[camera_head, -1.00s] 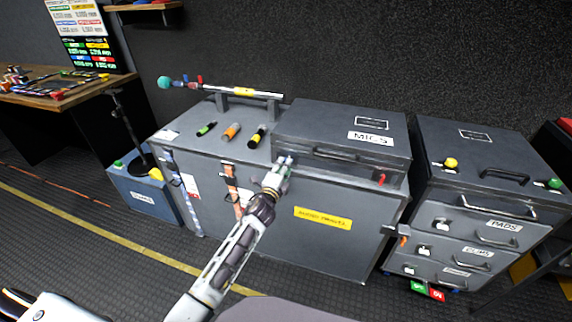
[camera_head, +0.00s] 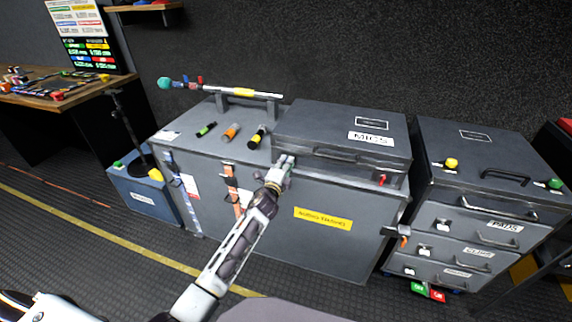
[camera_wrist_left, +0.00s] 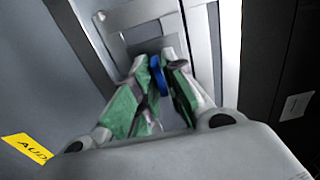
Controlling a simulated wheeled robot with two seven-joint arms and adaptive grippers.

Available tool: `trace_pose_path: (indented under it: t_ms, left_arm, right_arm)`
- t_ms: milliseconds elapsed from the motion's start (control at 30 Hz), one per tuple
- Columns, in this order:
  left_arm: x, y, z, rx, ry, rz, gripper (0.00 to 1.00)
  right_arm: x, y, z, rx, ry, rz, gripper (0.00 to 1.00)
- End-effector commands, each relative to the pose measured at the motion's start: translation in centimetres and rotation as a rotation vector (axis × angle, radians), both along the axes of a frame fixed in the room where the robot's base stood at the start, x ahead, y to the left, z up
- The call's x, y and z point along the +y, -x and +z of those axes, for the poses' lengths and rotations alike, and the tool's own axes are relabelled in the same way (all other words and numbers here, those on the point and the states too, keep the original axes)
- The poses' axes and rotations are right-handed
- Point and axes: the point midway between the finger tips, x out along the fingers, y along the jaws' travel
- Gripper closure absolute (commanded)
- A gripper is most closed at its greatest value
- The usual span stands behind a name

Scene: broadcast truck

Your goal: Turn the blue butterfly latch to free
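The blue butterfly latch (camera_wrist_left: 156,72) is a small blue tab in front of a metal plate (camera_wrist_left: 143,35) in the left wrist view. My left gripper (camera_wrist_left: 157,78) has its green-padded fingers on both sides of it, and they appear to touch it. In the head view my left gripper (camera_head: 287,161) is at the front of the grey case, just under the left end of the MICS lid (camera_head: 340,125). It hides the latch there. My right gripper is not in view.
A red latch (camera_head: 382,180) is on the case front at the right. A grey drawer cabinet (camera_head: 480,190) stands to the right. The floor in front is open.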

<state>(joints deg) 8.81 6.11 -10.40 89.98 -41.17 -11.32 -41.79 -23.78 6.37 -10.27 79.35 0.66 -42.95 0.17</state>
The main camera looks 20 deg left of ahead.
Motion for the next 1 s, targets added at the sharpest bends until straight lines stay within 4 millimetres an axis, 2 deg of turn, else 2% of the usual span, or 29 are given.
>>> trace_pose_path:
  t_ms: [267,567,867,1000]
  left_arm:
    - [0.0,0.0,-0.1,0.001,0.005,0.000,1.00]
    - [0.0,0.0,0.0,0.004,0.079,0.001,1.00]
    - [0.0,0.0,0.1,0.011,0.280,0.001,1.00]
    - [0.0,0.0,0.1,0.015,0.405,0.001,1.00]
  right_arm:
    - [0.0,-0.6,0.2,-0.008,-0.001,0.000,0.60]
    - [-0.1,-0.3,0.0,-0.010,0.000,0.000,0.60]
    - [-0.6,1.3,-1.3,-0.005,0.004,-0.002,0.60]
    - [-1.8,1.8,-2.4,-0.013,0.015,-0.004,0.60]
